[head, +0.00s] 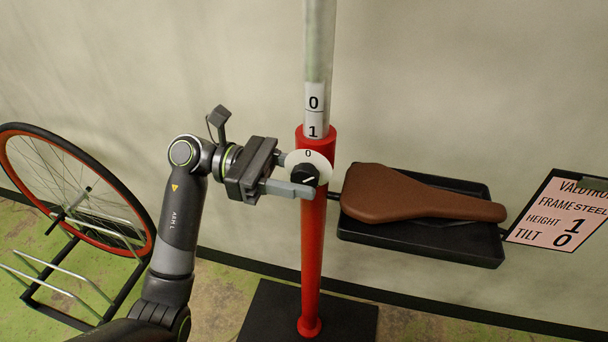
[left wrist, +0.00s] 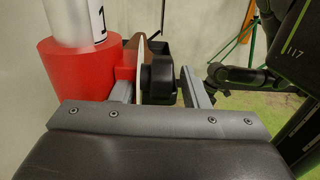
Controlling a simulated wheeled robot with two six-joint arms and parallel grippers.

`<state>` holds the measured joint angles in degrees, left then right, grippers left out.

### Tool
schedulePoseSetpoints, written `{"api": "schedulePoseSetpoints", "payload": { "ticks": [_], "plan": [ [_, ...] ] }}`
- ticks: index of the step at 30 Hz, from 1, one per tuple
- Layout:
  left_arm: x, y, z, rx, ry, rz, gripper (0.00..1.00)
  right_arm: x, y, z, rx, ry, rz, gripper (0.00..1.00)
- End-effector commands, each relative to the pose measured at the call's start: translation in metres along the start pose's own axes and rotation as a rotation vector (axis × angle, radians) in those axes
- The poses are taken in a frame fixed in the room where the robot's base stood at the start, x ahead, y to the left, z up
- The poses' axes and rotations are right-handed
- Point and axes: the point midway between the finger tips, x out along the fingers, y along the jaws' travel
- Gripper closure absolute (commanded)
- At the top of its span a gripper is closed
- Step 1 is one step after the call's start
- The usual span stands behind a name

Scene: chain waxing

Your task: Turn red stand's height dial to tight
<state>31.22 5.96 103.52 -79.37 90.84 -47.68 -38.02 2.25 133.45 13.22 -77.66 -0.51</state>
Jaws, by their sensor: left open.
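The red stand (head: 311,235) is an upright red post with a pale tube rising from its top collar. Its dial is a black knob (head: 304,174) on a white disc, with a 0 above the knob; a small white mark shows on the knob. Other dial markings are hidden or too small to read. My left gripper (head: 291,181) is open at the knob. In the left wrist view, the black knob (left wrist: 158,76) sits between the two grey fingers, beside the red collar (left wrist: 72,72); I cannot tell whether they touch it.
A brown saddle (head: 405,195) lies on a black tray (head: 440,248) right of the post. A card (head: 562,216) reads height 1, tilt 0. The tube bears a 0 above a 1 at the collar. A red-rimmed wheel (head: 22,177) stands in a rack at left.

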Motion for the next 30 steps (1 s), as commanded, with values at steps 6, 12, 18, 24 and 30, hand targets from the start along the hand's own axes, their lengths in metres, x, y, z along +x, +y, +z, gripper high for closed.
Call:
{"api": "schedulePoseSetpoints", "payload": {
  "ticks": [6, 12, 18, 24, 30],
  "plan": [
    [0.0055, -0.0002, 0.0002, 0.0, 0.0, 0.0, 0.59, 0.0001, -0.0001, -0.0003, 0.0, 0.001, 0.0, 0.64],
    [0.0052, -0.0001, 0.0001, 0.0, 0.0, 0.0, 0.61, 0.0001, -0.0002, -0.001, 0.0, 0.003, 0.0, 0.64],
    [0.0051, -0.0005, -0.0002, 0.0, 0.0, -0.001, 0.88, 0.0, -0.0003, -0.0014, 0.0, 0.004, -0.001, 0.64],
    [0.005, -0.0016, -0.0009, 0.0, 0.003, -0.005, 0.95, 0.0003, -0.0005, -0.0021, -0.001, 0.005, -0.001, 0.64],
    [0.005, -0.002, -0.0017, 0.0, 0.031, -0.008, 0.95, 0.0013, -0.0015, -0.0027, -0.001, 0.011, -0.007, 0.64]
  ]
}}
